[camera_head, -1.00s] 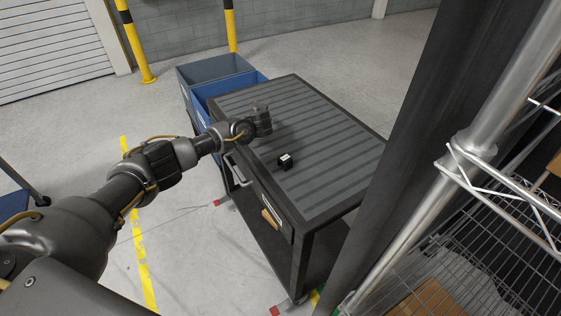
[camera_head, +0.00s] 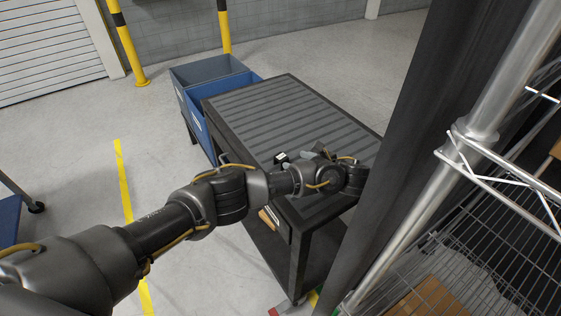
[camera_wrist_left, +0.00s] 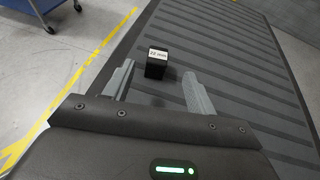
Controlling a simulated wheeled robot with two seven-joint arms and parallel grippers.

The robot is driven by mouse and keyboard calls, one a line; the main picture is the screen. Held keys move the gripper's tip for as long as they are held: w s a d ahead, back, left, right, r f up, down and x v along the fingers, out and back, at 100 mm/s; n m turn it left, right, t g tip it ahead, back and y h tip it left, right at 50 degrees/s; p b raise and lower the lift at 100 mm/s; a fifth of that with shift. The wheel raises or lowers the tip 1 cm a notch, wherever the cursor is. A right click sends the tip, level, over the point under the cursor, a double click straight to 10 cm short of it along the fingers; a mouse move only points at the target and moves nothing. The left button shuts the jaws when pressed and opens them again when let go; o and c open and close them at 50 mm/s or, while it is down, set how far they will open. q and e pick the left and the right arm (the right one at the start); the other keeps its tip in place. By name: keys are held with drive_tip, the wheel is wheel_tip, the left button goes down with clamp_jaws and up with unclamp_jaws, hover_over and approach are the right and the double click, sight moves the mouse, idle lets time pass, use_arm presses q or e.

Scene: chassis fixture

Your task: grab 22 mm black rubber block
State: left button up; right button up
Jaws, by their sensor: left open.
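The black rubber block (camera_head: 281,158) stands on the ribbed top of the cart (camera_head: 262,102), near its left edge. In the left wrist view the block (camera_wrist_left: 156,69) shows a white label with small print. My left gripper (camera_head: 310,152) is low over the cart top, to the right of the block in the head view. Its two grey fingers are open and point toward the block. In the left wrist view the block appears between the fingertips (camera_wrist_left: 158,72), with gaps on both sides; I cannot tell whether it is within their reach. My right gripper is not in view.
Blue bins (camera_head: 208,78) stand at the cart's far left end. A dark post (camera_head: 408,130) and a wire shelf rack (camera_head: 470,255) are close on the right. The far part of the cart top is clear.

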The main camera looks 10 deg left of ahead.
sight(283, 157)
use_arm(q)
drive_tip(key=b+x, duration=0.4)
drive_tip(key=shift+s+f, duration=0.1)
drive_tip(key=shift+f, duration=0.25)
drive_tip(key=shift+w+a+b, duration=0.35)
drive_tip(key=shift+b, duration=0.05)
drive_tip(key=shift+a+r, duration=0.15)
drive_tip(key=p+x, duration=0.1)
drive_tip(key=x, duration=0.4)
drive_tip(key=shift+s+p, duration=0.1)
drive_tip(key=shift+p, duration=0.25)
drive_tip(key=shift+c, duration=0.5)
drive_tip(key=c, duration=1)
